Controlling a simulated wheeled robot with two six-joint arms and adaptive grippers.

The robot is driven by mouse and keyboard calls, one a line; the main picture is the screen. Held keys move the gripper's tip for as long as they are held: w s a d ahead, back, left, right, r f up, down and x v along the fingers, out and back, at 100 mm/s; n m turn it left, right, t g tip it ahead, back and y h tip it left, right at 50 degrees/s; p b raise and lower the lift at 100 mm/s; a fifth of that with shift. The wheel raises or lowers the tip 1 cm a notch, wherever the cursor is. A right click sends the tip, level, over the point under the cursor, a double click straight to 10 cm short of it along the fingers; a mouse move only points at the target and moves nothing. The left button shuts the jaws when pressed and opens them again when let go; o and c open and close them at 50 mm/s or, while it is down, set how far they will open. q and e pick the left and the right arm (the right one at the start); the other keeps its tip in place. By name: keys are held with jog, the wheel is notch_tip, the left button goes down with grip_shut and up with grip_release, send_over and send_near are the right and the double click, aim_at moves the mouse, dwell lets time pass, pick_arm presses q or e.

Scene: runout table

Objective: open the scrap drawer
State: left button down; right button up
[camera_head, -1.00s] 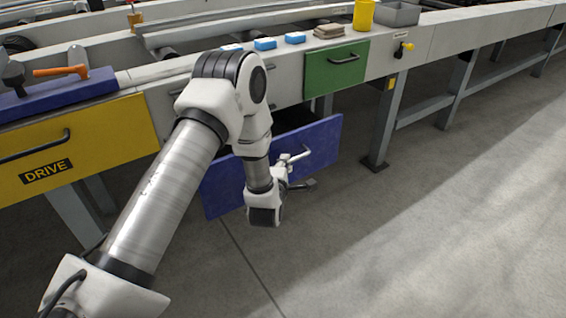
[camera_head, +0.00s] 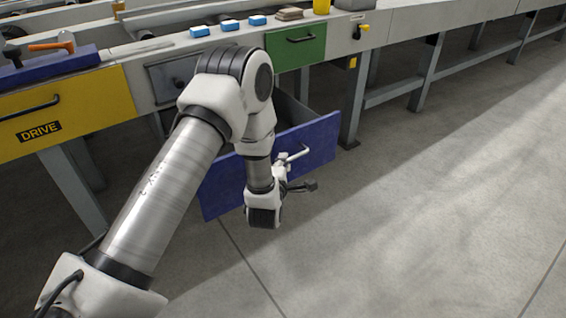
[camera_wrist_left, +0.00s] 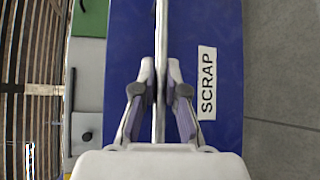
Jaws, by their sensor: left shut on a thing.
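The scrap drawer's blue front (camera_head: 318,142) stands out from the table, with a strip of the drawer's grey side (camera_head: 290,110) showing behind it. In the left wrist view the blue front (camera_wrist_left: 215,25) carries a white SCRAP label (camera_wrist_left: 207,82). A pale bar handle (camera_wrist_left: 162,30) runs across the front. My left gripper (camera_wrist_left: 161,68) is shut on this handle, one finger on each side. In the head view my left gripper (camera_head: 292,170) is at the drawer front, and my wrist and forearm hide part of it. My right gripper is not in view.
A yellow DRIVE drawer (camera_head: 90,105), a grey drawer (camera_head: 165,72) and a green drawer (camera_head: 297,48) are in the table above. Blue blocks (camera_head: 230,25) lie on the table top. Table legs (camera_head: 418,75) stand at right. The floor in front is clear.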

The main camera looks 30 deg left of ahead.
pick_arm(q)
jog(key=c, duration=1.2)
grip_release()
jog(key=v, duration=1.2)
